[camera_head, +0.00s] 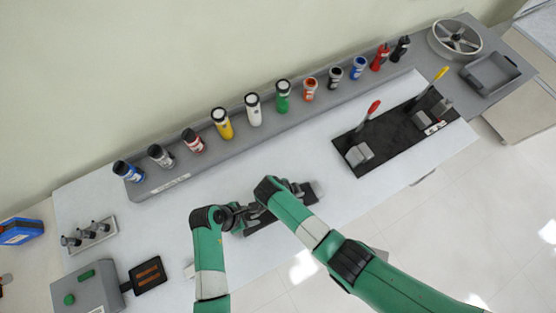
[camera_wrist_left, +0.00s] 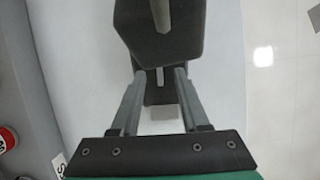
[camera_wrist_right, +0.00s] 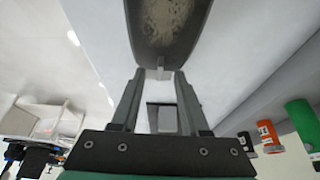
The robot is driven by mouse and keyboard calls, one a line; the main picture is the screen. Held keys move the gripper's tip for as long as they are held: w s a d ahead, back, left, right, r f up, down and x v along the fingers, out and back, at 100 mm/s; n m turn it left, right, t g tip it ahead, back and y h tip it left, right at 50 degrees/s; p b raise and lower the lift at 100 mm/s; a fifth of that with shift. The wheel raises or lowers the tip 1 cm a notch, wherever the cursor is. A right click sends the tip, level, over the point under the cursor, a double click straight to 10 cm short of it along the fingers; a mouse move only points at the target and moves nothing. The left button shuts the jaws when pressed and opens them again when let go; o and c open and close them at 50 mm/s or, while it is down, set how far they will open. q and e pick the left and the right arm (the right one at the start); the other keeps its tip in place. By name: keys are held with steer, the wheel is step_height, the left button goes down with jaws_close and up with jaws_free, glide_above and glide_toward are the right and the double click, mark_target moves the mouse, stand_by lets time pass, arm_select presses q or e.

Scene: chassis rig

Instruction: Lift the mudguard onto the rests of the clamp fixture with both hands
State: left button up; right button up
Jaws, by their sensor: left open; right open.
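The dark grey mudguard (camera_head: 262,224) lies on the pale bench, partly hidden by my arms in the head view. In the left wrist view one end of it (camera_wrist_left: 185,42) is just ahead of my left gripper (camera_wrist_left: 157,72), which is open. In the right wrist view its hollow, speckled shell (camera_wrist_right: 198,22) is ahead of my right gripper (camera_wrist_right: 163,72), also open, with a small grey tab near the fingertips. Contact cannot be told. The clamp fixture (camera_head: 396,146) is a black plate with grey blocks and red and yellow handles, at the right of the bench.
A grey shelf (camera_head: 160,188) with a row of coloured bottles runs along the back. A small rack (camera_head: 90,236) and a control box (camera_head: 85,290) stand at the left. A wheel (camera_head: 454,38) and a grey tray (camera_head: 490,75) are at far right. Bench between mudguard and fixture is clear.

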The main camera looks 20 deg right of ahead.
arm_select(q)
steer(key=shift+x, duration=1.15)
arm_select(e)
steer(key=shift+x, duration=1.2)
arm_select(q)
jaws_close()
arm_select(e)
jaws_close()
steer(key=shift+r, duration=0.1)
